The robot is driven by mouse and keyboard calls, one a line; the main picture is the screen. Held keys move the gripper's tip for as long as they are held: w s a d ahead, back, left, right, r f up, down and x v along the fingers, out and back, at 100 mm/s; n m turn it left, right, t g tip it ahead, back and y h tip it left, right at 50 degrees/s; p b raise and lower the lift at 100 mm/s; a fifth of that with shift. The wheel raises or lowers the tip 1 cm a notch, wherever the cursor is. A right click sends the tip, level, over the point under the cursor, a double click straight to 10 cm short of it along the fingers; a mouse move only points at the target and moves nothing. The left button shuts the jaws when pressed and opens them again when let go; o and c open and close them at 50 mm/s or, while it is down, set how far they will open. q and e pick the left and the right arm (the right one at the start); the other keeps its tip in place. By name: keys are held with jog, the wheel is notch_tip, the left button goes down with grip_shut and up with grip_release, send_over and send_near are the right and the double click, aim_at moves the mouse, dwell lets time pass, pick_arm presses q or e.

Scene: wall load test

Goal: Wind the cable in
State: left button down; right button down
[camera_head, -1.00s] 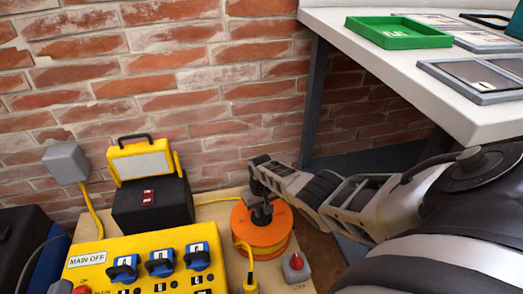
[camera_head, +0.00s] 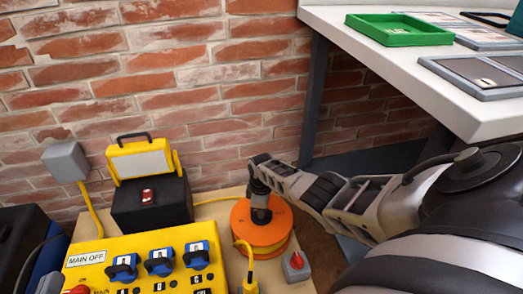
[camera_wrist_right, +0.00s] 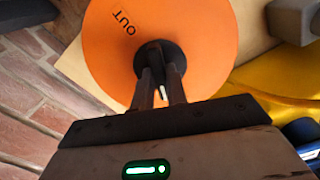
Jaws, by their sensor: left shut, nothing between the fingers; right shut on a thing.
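The orange cable reel (camera_head: 277,232) stands on a wooden board, with yellow cable wound below its orange top disc. Its top, marked OUT, fills the upper middle of the right wrist view (camera_wrist_right: 205,38). My right gripper (camera_head: 261,215) reaches down to the reel's middle. In the right wrist view, its fingers (camera_wrist_right: 160,92) are shut on the reel's dark handle at the hub, and a pale pin tip shows between them. The yellow cable (camera_head: 237,243) runs by the reel's front left towards a yellow plug (camera_head: 250,286).
A yellow switch panel (camera_head: 140,262) stands left of the reel. Behind it are a black box (camera_head: 152,205) and a yellow work lamp (camera_head: 143,162). A red button box (camera_head: 296,266) sits close at the reel's right. A white table (camera_head: 430,75) overhangs at the right.

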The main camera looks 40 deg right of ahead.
pick_arm(q)
jog(key=shift+w+a+r+t, duration=0.1)
jog(key=shift+w+r+t, duration=0.15)
jog(key=shift+r+t, duration=0.15)
pick_arm(e)
jog(key=shift+n, duration=2.3)
pick_arm(q)
jog(key=shift+r, duration=0.1)
pick_arm(e)
jog(key=c, duration=1.4)
grip_release()
